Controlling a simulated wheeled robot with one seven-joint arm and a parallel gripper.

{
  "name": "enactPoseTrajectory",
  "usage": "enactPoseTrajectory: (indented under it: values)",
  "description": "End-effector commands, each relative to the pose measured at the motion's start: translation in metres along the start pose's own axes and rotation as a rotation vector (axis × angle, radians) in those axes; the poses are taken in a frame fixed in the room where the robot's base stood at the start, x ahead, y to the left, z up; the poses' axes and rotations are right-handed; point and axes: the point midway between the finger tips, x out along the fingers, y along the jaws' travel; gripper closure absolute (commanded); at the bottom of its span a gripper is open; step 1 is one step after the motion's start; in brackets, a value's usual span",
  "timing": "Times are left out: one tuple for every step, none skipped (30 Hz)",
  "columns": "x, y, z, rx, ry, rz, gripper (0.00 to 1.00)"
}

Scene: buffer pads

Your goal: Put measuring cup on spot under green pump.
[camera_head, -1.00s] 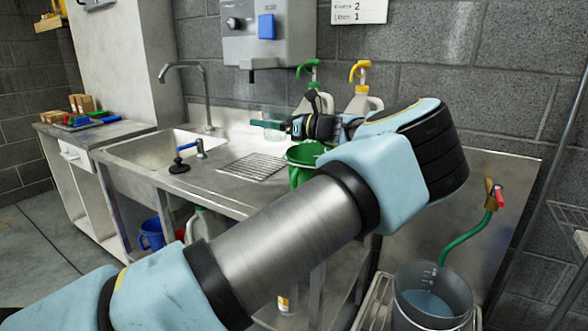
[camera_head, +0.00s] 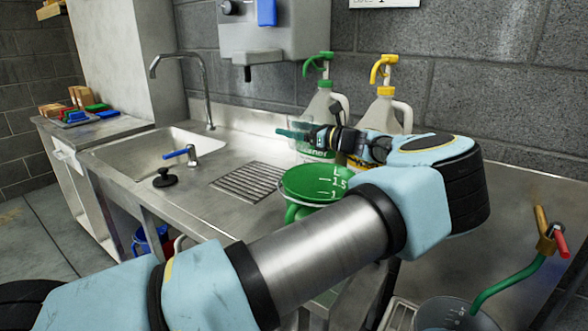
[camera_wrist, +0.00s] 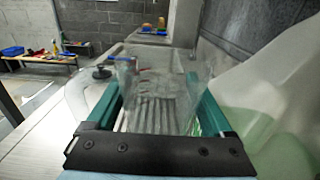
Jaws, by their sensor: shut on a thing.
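The measuring cup is clear and see-through, and shows between my fingers in the wrist view (camera_wrist: 158,95). My gripper (camera_wrist: 160,108) has green fingers and is shut on it from both sides. In the head view my gripper (camera_head: 288,134) is above the counter, in front of the green pump bottle. The cup shows faintly there. The bottle with the green pump (camera_head: 322,104) stands at the back against the wall. The spot under the green pump is hidden by my gripper and the cup. I cannot tell whether the cup touches the counter.
A green measuring jug (camera_head: 312,188) stands in front of my gripper. A yellow pump bottle (camera_head: 384,110) is right of the green one. A drain grate (camera_head: 250,180) and sink (camera_head: 150,155) lie left. A grey bucket (camera_head: 455,315) is low at right.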

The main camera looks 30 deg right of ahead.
Motion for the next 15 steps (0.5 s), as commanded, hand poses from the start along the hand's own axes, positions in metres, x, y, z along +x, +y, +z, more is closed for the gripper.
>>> enactPoseTrajectory:
  values:
    - [0.000, 0.000, -0.010, 0.005, -0.004, 0.000, 0.69]
    - [0.001, 0.000, -0.018, 0.005, -0.004, 0.000, 0.69]
    - [0.001, 0.000, -0.028, 0.005, -0.004, 0.000, 0.69]
    - [0.001, 0.000, -0.035, 0.004, -0.004, 0.000, 0.69]
    - [0.001, 0.000, -0.042, 0.004, -0.004, -0.001, 0.69]
    - [0.001, 0.000, -0.050, 0.003, -0.003, -0.001, 0.69]
    - [0.001, 0.000, -0.056, 0.003, -0.003, -0.001, 0.69]
    - [0.001, 0.000, -0.061, 0.003, -0.003, -0.001, 0.69]
    - [0.001, 0.000, -0.067, 0.002, -0.003, 0.000, 0.69]
    - [0.001, 0.000, -0.070, 0.001, -0.002, 0.000, 0.69]
    - [0.000, 0.000, -0.073, 0.000, -0.001, -0.001, 0.69]
    - [0.000, 0.000, -0.076, -0.001, -0.001, -0.001, 0.69]
    - [0.000, 0.000, -0.078, -0.001, -0.001, -0.001, 0.69]
    - [0.000, 0.000, -0.080, 0.000, -0.002, -0.001, 0.69]
    - [0.001, 0.000, -0.084, 0.000, -0.002, -0.001, 0.69]
